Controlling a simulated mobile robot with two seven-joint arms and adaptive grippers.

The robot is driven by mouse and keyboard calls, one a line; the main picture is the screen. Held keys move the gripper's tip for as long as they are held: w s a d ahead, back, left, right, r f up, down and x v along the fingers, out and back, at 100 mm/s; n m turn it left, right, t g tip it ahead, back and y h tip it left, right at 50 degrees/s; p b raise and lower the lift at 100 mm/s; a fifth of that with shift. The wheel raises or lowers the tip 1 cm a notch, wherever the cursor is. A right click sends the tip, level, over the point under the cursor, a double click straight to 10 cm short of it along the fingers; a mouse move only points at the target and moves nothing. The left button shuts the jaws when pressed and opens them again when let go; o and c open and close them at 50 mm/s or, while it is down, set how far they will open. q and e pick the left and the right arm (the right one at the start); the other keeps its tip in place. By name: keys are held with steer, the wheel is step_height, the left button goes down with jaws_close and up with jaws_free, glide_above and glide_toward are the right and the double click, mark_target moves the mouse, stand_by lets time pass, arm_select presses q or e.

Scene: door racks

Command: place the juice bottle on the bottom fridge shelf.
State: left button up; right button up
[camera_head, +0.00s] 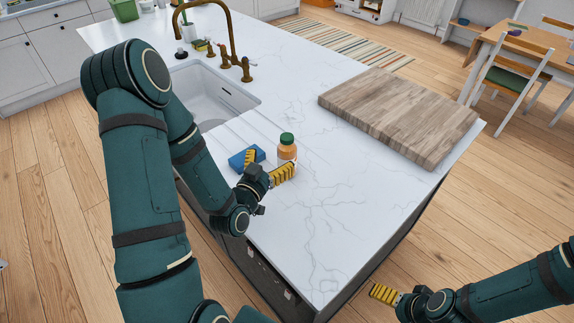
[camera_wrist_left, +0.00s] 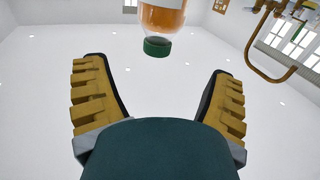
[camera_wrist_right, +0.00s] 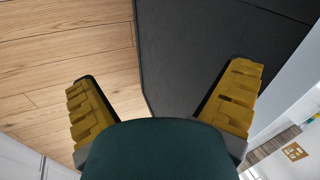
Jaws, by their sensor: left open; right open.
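The juice bottle (camera_head: 287,150), orange with a green cap and a pale label, stands upright on the white marble counter near the sink. My left gripper (camera_head: 268,173) is open right beside it, its yellow-padded fingers low on the near side of the bottle. In the left wrist view the bottle (camera_wrist_left: 162,18) shows upside down, beyond the fingertips and between their lines, with no finger seen touching it. My right gripper (camera_head: 384,293) is open and empty, off the counter's near right side; the right wrist view shows nothing between its fingers (camera_wrist_right: 165,95). No fridge shelf is in view.
A wooden board (camera_head: 400,113) covers the counter's right part. The front marble area is clear. Table and chairs (camera_head: 515,70) stand far right.

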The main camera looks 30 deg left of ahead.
mark_target(284, 144)
arm_select(q)
steer(key=shift+w+f+b, duration=0.15)
steer(key=shift+w+b, duration=0.8)
steer(key=shift+b, duration=2.35)
steer(key=shift+w+b, duration=0.8)
steer(key=shift+w+r, duration=0.25)
steer(key=shift+w, duration=0.1)
steer(key=shift+w+a, duration=0.1)
steer(key=shift+w, duration=2.25)
jaws_close()
